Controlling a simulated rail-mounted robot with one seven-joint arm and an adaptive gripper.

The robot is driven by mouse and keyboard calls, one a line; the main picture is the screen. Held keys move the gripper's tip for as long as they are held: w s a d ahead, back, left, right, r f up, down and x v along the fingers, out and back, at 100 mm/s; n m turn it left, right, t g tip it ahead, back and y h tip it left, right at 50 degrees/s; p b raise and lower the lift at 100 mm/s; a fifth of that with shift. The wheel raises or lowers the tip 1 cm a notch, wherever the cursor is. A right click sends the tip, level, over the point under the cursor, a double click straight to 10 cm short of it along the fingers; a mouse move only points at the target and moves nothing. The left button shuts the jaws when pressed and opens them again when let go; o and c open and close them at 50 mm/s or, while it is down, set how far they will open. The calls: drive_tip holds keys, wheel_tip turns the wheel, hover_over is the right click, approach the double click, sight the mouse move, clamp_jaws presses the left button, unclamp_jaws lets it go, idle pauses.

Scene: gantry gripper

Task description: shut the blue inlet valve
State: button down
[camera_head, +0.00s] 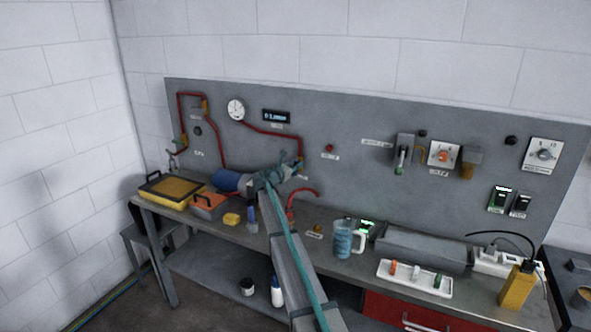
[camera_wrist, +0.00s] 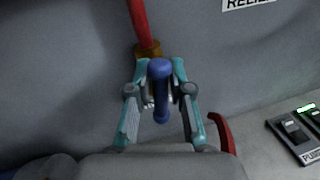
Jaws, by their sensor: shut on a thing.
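The blue inlet valve handle (camera_wrist: 161,92) stands between my fingers in the wrist view. It has a rounded top and its long part points down in the picture. Just above it, a red pipe (camera_wrist: 143,22) ends in a brass fitting (camera_wrist: 147,49). My gripper (camera_wrist: 160,70) is shut on the blue handle, with a teal finger on each side. In the head view my gripper (camera_head: 297,170) is at the grey panel, at the lower end of the red pipe. My arm and gripper hide most of the valve there.
The grey panel (camera_head: 340,115) carries a round gauge (camera_head: 236,109) and a small display (camera_head: 276,116). A curved red spout (camera_wrist: 222,132) is close to my right finger. On the bench, a jug (camera_head: 342,240) and a white tray (camera_head: 415,278) stand right of my arm.

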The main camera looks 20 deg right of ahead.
drive_tip(key=m+b, duration=0.1)
drive_tip(key=b, duration=0.1)
drive_tip(key=m+b, duration=0.1)
drive_tip(key=f+m+y+b, duration=0.1)
drive_tip(key=m+b, duration=0.1)
drive_tip(key=shift+s+d+b, duration=0.2)
drive_tip(key=shift+s+b, duration=0.1)
drive_tip(key=m+b, duration=0.3)
drive_tip(key=b, duration=0.1)
drive_tip(key=m+t+y+b, duration=0.1)
drive_tip(key=m+b, duration=0.2)
drive_tip(key=b, duration=0.1)
drive_tip(key=f+m+y+b, duration=0.1)
drive_tip(key=m+b, duration=0.3)
drive_tip(key=b, duration=0.1)
drive_tip(key=shift+s+d+t, duration=0.3)
drive_tip(key=shift+s, duration=0.05)
drive_tip(key=c, duration=1.1)
unclamp_jaws()
drive_tip(key=shift+c, duration=0.2)
drive_tip(key=shift+r, duration=0.1)
